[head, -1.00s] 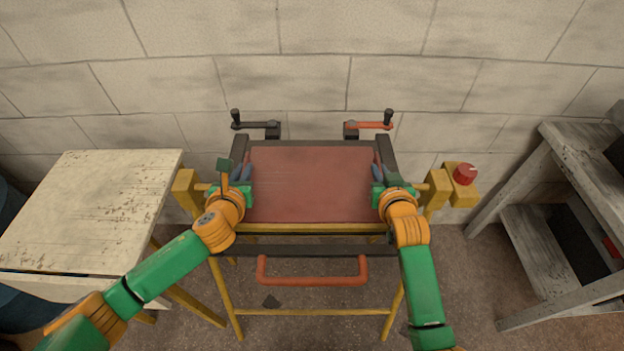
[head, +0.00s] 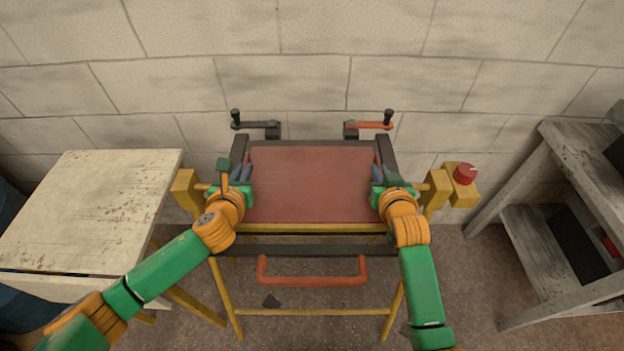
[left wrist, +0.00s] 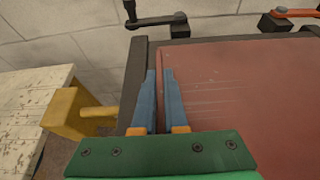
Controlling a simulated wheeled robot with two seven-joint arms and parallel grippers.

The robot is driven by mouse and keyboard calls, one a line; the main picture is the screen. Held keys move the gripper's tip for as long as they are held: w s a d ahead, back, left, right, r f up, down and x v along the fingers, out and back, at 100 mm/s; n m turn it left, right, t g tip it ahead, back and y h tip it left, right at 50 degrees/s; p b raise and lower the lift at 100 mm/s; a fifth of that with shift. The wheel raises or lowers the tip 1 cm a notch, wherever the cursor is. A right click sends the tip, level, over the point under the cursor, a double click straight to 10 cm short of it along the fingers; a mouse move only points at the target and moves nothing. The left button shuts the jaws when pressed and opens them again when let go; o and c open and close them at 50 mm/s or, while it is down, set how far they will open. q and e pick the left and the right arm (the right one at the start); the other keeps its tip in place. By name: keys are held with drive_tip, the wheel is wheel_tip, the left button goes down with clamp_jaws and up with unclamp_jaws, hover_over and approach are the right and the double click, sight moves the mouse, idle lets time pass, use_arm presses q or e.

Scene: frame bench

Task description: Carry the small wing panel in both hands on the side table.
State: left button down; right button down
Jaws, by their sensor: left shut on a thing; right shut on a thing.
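The small wing panel (head: 312,184) is a flat reddish-brown sheet lying in the dark frame of the yellow-legged bench, in the middle of the head view. My left gripper (head: 241,174) is shut on the panel's left edge; in the left wrist view its blue fingers (left wrist: 160,100) sit at that edge of the panel (left wrist: 240,100). My right gripper (head: 378,174) is shut on the panel's right edge. The side table (head: 90,205) has a worn cream top and stands to the left, its top bare.
Two crank clamps, one black (head: 257,127) and one red-handled (head: 370,126), stand at the frame's back. A red knob (head: 465,173) on a yellow box is at right. A red handle (head: 312,280) juts out in front. A grey shelf (head: 560,220) stands at far right.

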use_arm(q)
drive_tip(key=shift+r, duration=0.1)
use_arm(e)
drive_tip(key=shift+r, duration=0.1)
